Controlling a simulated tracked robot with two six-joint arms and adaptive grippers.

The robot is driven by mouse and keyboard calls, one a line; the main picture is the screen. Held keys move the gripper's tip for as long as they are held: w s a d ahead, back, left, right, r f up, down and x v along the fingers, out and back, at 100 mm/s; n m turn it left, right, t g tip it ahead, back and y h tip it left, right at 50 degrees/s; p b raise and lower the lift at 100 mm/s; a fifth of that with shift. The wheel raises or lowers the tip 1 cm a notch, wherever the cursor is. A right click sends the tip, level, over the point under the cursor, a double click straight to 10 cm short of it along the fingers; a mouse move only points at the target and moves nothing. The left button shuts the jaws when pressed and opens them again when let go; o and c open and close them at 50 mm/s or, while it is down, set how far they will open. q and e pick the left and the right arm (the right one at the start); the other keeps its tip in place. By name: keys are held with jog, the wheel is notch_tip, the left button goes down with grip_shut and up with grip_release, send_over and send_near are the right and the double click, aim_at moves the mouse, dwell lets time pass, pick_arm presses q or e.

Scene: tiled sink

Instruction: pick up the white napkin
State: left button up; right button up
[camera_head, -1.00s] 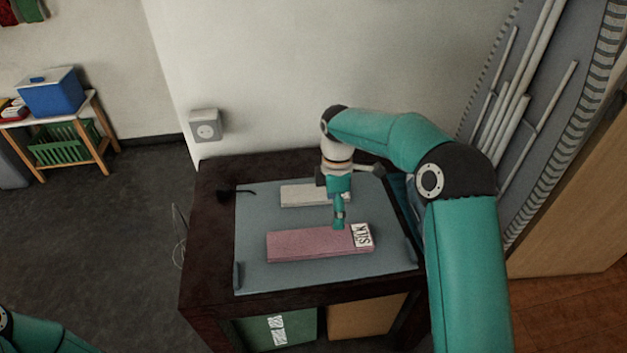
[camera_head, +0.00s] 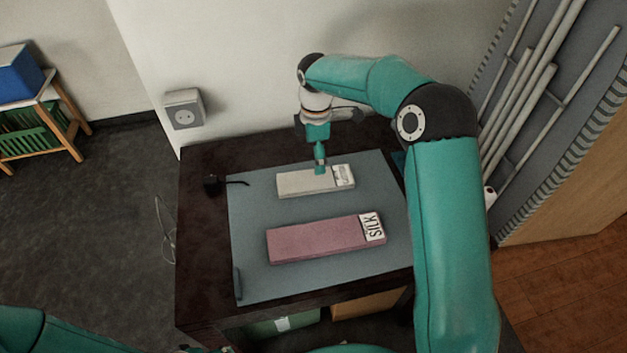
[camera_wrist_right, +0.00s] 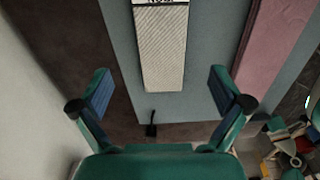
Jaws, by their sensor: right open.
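The white napkin (camera_head: 305,183) is a flat, pale, folded pack with a printed label at its right end. It lies on the blue-grey mat toward the back. In the right wrist view the napkin (camera_wrist_right: 160,55) runs lengthwise between my two fingers, its label cut off at the top edge. My right gripper (camera_head: 320,167) hangs over the napkin, hiding a little of it. In the right wrist view the gripper (camera_wrist_right: 160,76) is wide open and empty; I cannot tell its exact height. My left gripper is out of view.
A pink pack labelled SILK (camera_head: 315,240) lies in front of the napkin on the mat (camera_head: 330,283). A small black item with a cord (camera_head: 212,184) sits at the dark table's (camera_head: 202,255) left side. A wall with a socket (camera_head: 184,110) stands close behind.

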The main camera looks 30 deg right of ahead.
aim_at(314, 178)
jog(key=f, duration=0.8)
jog(key=shift+a+f, duration=0.1)
jog(key=shift+a, duration=0.1)
jog(key=shift+c, duration=0.2)
jog(key=c, duration=1.1)
